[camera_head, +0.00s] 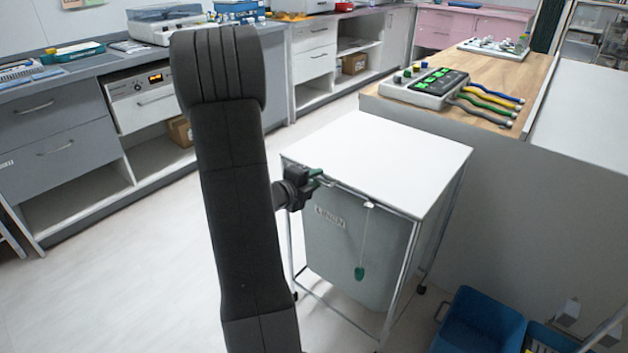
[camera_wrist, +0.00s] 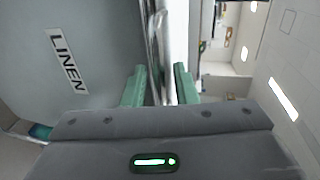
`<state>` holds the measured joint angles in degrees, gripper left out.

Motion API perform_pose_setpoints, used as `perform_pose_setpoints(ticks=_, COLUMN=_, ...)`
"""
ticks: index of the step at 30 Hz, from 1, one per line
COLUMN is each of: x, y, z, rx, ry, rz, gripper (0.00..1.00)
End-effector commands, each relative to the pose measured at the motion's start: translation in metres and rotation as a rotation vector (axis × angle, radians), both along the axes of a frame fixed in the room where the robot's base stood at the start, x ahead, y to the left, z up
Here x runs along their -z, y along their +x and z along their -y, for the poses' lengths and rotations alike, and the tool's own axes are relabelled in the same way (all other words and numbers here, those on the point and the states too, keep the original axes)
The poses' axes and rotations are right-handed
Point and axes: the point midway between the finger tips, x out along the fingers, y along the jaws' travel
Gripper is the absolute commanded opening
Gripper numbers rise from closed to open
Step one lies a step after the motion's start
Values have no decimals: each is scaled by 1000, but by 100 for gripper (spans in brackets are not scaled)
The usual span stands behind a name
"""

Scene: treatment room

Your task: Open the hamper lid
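The linen hamper has a grey bag (camera_head: 355,245) in a wheeled metal frame. Its flat white lid (camera_head: 385,155) lies level on top and looks closed. A LINEN label (camera_head: 330,216) is on the front, and also shows in the wrist view (camera_wrist: 66,61). My gripper (camera_head: 322,180) is at the lid's front edge, towards the left corner. In the wrist view, its green fingers (camera_wrist: 160,84) are apart, one on each side of the lid's edge and metal rail (camera_wrist: 157,50). Whether they touch it is unclear.
A green tag (camera_head: 359,273) hangs on a cord at the hamper's front. A wooden counter (camera_head: 535,70) with a device (camera_head: 425,88) and coloured cables stands behind right. Blue bins (camera_head: 480,322) stand at front right. Floor (camera_head: 130,270) on the left is clear.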

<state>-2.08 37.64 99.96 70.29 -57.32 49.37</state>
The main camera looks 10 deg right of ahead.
Motion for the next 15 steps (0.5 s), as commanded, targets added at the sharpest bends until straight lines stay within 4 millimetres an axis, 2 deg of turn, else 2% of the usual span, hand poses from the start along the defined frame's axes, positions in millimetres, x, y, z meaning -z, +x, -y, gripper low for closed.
perform_pose_setpoints(ticks=1, x=0, y=0, z=0, rx=0, ry=0, rz=0, gripper=16)
perform_pose_setpoints(ticks=3, x=0, y=0, z=0, rx=0, ry=0, rz=0, gripper=2)
perform_pose_setpoints(ticks=4, x=0, y=0, z=0, rx=0, ry=0, rz=0, gripper=0)
perform_pose_setpoints(ticks=15, x=-6, y=0, z=0, rx=0, ry=6, rz=-4, gripper=0)
